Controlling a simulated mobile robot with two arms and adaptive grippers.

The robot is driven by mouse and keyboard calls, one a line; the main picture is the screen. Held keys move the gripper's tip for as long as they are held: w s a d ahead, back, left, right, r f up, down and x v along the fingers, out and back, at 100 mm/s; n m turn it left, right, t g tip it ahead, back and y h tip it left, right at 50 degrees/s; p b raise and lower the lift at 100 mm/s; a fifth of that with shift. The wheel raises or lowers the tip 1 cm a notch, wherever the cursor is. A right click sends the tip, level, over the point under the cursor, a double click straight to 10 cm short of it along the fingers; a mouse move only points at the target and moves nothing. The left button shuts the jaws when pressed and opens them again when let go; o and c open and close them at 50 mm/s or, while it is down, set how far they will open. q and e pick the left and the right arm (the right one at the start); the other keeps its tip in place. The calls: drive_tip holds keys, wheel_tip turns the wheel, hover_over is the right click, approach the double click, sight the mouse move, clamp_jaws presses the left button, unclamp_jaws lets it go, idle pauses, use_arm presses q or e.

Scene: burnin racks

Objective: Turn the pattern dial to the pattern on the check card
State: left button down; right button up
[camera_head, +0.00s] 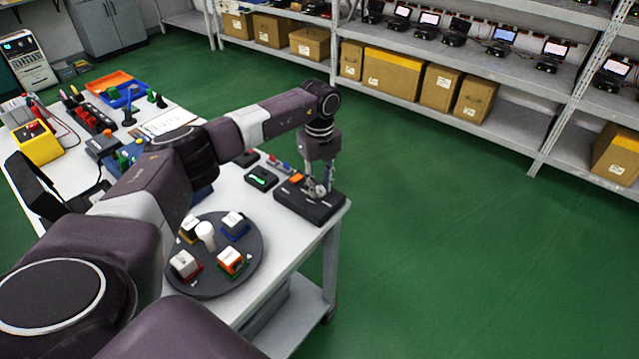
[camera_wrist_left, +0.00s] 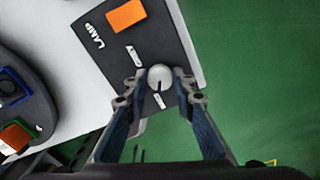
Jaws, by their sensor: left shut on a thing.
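The pattern dial is a round pale knob (camera_wrist_left: 160,74) with a dark pointer line, on a black box (camera_head: 307,207) at the table's right corner. The box also shows in the left wrist view (camera_wrist_left: 158,32), with an orange button (camera_wrist_left: 126,14), the word LAMP and small white labels. My left gripper (camera_head: 318,190) points down over the box. In the left wrist view its fingertips (camera_wrist_left: 160,84) are closed on both sides of the knob. The labels by the knob are too small to read. I cannot make out the check card for certain. My right gripper is not in view.
A dark round turntable (camera_head: 210,283) with several coloured blocks stands on the white table. A small black device with a green light (camera_head: 262,178) lies beside the box. Trays and a yellow unit (camera_head: 38,146) are farther left. Green floor (camera_head: 450,250) is free to the right.

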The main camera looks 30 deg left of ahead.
sight(320, 189)
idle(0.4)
use_arm(q)
drive_tip(key=c, duration=1.6)
unclamp_jaws()
wheel_tip(320, 189, up, 12)
